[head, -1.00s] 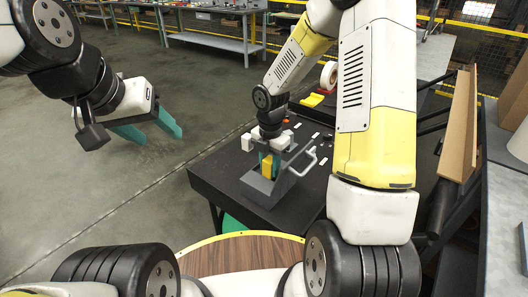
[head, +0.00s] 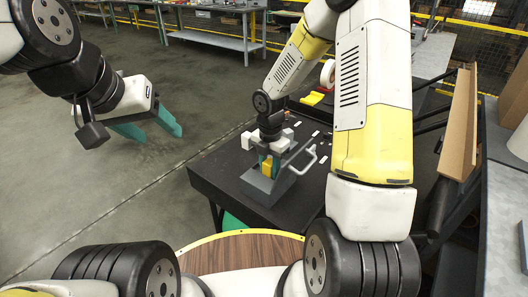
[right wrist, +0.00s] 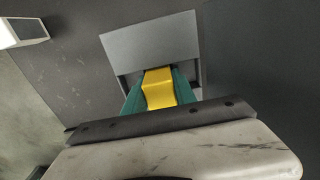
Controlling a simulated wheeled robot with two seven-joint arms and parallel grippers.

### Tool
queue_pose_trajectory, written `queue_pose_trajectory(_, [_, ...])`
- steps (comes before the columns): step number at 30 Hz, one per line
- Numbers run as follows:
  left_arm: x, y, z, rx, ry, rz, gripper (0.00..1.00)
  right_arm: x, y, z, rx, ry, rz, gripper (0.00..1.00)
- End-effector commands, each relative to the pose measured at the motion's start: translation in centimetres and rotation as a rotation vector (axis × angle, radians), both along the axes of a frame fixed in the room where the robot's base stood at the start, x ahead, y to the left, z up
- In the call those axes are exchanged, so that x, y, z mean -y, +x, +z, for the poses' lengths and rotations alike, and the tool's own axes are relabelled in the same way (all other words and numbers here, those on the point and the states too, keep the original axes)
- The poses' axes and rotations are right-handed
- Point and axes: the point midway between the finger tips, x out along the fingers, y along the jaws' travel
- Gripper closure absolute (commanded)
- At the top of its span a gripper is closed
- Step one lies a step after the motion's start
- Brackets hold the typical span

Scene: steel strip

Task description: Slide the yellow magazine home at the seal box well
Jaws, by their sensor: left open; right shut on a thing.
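The yellow magazine (head: 267,168) is at the grey seal box (head: 262,190) on the black table, with its lower part hidden in or behind the box. My right gripper (head: 270,160) is shut on the magazine from above. In the right wrist view the teal fingers (right wrist: 160,92) clasp both sides of the yellow magazine (right wrist: 158,86), beside the grey box face (right wrist: 150,45) and a dark opening. How deep the magazine sits in the well cannot be told. My left gripper (head: 148,130) is open and empty, over the floor left of the table.
The black table (head: 222,178) has a white handle (head: 308,158) beside the box and small white pieces behind it. A yellow item (head: 312,99) and a white tape roll (head: 328,73) lie further back. A brown panel (head: 460,125) stands at right.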

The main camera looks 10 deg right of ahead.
Motion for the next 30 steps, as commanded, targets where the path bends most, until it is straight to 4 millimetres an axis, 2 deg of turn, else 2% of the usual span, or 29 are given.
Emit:
queue_pose_trajectory(5, [0.0, 0.0, 0.0, 0.000, 0.000, 0.000, 0.43, 0.0, 0.0, -0.4, 0.000, 0.000, 0.001, 1.00])
queue_pose_trajectory(6, [0.0, 0.0, 0.0, 0.000, 0.000, 0.000, 0.43, 0.0, 0.0, -0.5, 0.001, 0.001, 0.000, 0.64])
queue_pose_trajectory(9, [0.0, 0.0, 0.0, 0.000, 0.000, 0.000, 0.43, 0.0, 0.0, -0.4, 0.001, 0.001, 0.000, 0.44])
queue_pose_trajectory(20, [0.0, 0.0, 0.0, 0.000, 0.000, 0.000, 0.43, 0.0, 0.0, -0.2, 0.001, 0.000, 0.000, 0.42])
queue_pose_trajectory(23, [0.0, 0.0, 0.0, 0.000, 0.000, 0.000, 0.43, 0.0, 0.1, 1.0, 0.004, 0.001, -0.002, 0.42])
queue_pose_trajectory(30, [0.0, 0.0, 0.0, 0.000, 0.000, 0.000, 0.43, 0.0, 0.1, 5.1, 0.004, 0.001, -0.002, 0.42])
